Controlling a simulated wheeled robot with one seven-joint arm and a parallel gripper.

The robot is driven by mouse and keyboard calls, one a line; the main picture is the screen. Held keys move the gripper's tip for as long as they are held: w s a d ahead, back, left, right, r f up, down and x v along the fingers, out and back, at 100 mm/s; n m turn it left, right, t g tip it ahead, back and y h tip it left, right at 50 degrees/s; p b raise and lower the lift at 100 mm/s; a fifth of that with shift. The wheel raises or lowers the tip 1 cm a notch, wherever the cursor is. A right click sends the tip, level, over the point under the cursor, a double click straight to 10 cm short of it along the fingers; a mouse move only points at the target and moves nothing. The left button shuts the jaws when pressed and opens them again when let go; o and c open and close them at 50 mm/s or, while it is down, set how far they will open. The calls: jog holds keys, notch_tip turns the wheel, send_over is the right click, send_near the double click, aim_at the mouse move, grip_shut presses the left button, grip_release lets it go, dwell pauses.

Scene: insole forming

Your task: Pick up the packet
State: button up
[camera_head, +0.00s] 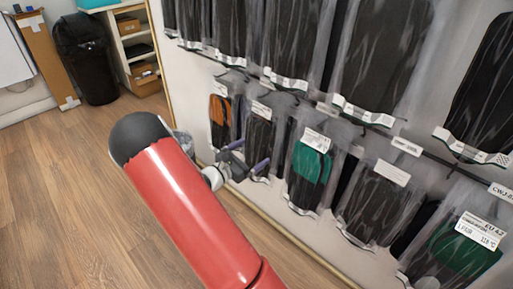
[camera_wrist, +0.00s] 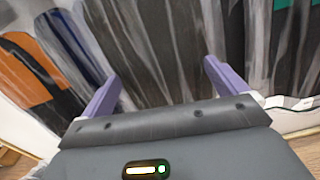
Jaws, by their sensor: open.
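Several clear plastic packets hang on the wall rack; the frames do not show which one the task means. A dark packet (camera_head: 259,133) hangs in the lower row, between one with an orange part (camera_head: 219,110) and one with a green part (camera_head: 309,165). My gripper (camera_head: 247,156) is at the lower part of this dark packet. In the wrist view the purple fingers (camera_wrist: 160,74) are open, with the dark packet (camera_wrist: 150,40) in front of and between them. I cannot tell whether they touch it. My red arm hides the floor below.
Other packets hang close on both sides, including a dark one (camera_head: 375,205) and a green and grey one (camera_head: 455,250). An upper row of larger black packets (camera_head: 290,40) hangs above. A black bin (camera_head: 85,55) and shelf (camera_head: 135,45) stand at the back left. The wooden floor (camera_head: 60,200) is clear.

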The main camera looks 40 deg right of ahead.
jog(key=c, duration=1.1)
jog(key=shift+r, duration=0.15)
